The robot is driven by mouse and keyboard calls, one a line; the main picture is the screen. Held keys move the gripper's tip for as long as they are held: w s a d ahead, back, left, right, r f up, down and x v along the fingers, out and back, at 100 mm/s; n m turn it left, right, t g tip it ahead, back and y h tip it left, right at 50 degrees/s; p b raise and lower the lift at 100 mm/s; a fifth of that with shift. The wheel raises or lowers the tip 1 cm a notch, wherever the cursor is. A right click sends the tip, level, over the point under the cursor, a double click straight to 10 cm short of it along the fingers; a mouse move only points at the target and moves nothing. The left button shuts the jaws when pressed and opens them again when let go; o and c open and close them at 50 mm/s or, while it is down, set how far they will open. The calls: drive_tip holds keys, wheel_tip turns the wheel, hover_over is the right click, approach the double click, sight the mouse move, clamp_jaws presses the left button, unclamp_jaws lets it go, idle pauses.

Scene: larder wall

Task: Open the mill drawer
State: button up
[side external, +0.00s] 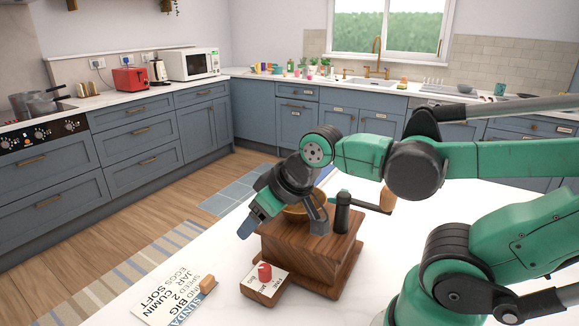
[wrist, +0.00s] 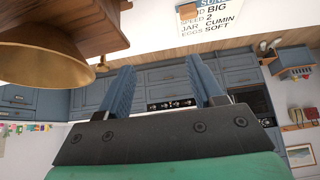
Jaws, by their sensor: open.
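The mill (side external: 300,252) is a dark wooden box on a wider base, standing on the white counter. A brass bowl (side external: 296,214) sits on its top, beside a black post with a crank and wooden knob (side external: 388,199). In the wrist view, the mill's wood (wrist: 92,28) and brass bowl (wrist: 38,58) fill the upper left. My gripper (side external: 283,222) is tilted down at the mill's upper left in the side view, partly covering the bowl. Its blue fingers (wrist: 160,66) are spread with nothing between them.
A small wooden block (side external: 264,288) with a lettered white top and red pointer lies in front of the mill. A printed note (side external: 172,292) with a small wooden piece (side external: 208,284) on it lies to the left. Blue cabinets (side external: 135,140) line the walls behind.

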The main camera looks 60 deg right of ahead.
drive_tip(key=w+d+m+g, duration=0.1)
drive_tip(key=w+d+r+m+g, duration=0.1)
drive_tip(key=w+d, duration=0.1)
drive_tip(key=w+d+r+m+g, duration=0.1)
drive_tip(key=w, duration=0.1)
drive_tip(key=shift+d+m+h, duration=0.25)
drive_tip(key=shift+m+h, duration=0.05)
drive_tip(key=shift+m, duration=0.1)
drive_tip(key=w+d+m+g, duration=0.1)
drive_tip(key=d, duration=0.1)
drive_tip(key=w+d+f+m+g, duration=0.1)
drive_tip(key=w+d, duration=0.1)
drive_tip(key=w+d+f+m+g, duration=0.1)
drive_tip(key=d+m, duration=0.1)
drive_tip(key=shift+w+d+f+g, duration=0.2)
drive_tip(key=shift+w+g, duration=0.15)
drive_tip(key=shift+g, duration=0.05)
drive_tip(key=shift+w+d+f+m, duration=0.1)
drive_tip(key=shift+d+f+m, duration=0.2)
drive_tip(key=shift+f, duration=0.1)
drive_tip(key=shift+a+f, duration=0.1)
drive_tip(key=shift+f, duration=2.5)
clamp_jaws()
